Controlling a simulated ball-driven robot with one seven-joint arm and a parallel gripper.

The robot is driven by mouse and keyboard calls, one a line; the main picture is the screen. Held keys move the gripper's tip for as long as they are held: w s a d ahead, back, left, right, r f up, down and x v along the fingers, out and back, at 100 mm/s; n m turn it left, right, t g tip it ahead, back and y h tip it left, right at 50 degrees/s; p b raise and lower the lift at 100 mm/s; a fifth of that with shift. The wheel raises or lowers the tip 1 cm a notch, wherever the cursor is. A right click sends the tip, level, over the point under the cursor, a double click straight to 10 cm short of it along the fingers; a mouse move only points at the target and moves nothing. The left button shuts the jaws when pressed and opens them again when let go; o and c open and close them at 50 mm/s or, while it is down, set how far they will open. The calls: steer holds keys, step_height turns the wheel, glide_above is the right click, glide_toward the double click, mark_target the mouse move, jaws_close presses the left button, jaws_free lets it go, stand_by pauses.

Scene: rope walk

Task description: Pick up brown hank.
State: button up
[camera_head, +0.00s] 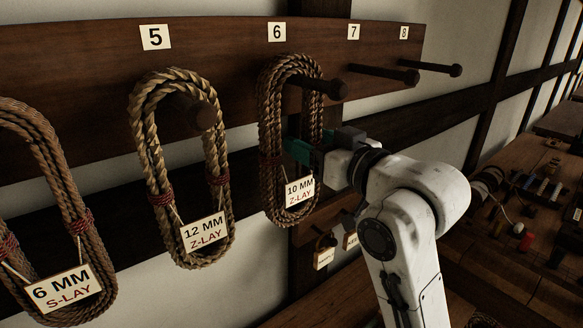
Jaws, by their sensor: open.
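A brown hank (270,134) of rope hangs from the peg (333,88) under number 6, with a label reading 10 MM Z-LAY. Two other hanks hang to its left: a lighter tan one (150,145) labelled 12 MM Z-LAY under number 5, and a brown one (68,190) labelled 6 MM S-LAY at the left edge. My gripper (298,150), with green fingertips, is at the right strand of the 10 MM hank. It is open. The hank partly hides the fingers, and I cannot tell whether they touch it.
Bare pegs stick out under number 7 (382,74) and number 8 (440,68). The dark wooden board (225,50) carries the pegs. Small tags (324,258) hang below. A workbench (520,215) with small items stands at the right.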

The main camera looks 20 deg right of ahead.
steer(key=shift+w, duration=0.2)
jaws_close()
stand_by(0.5)
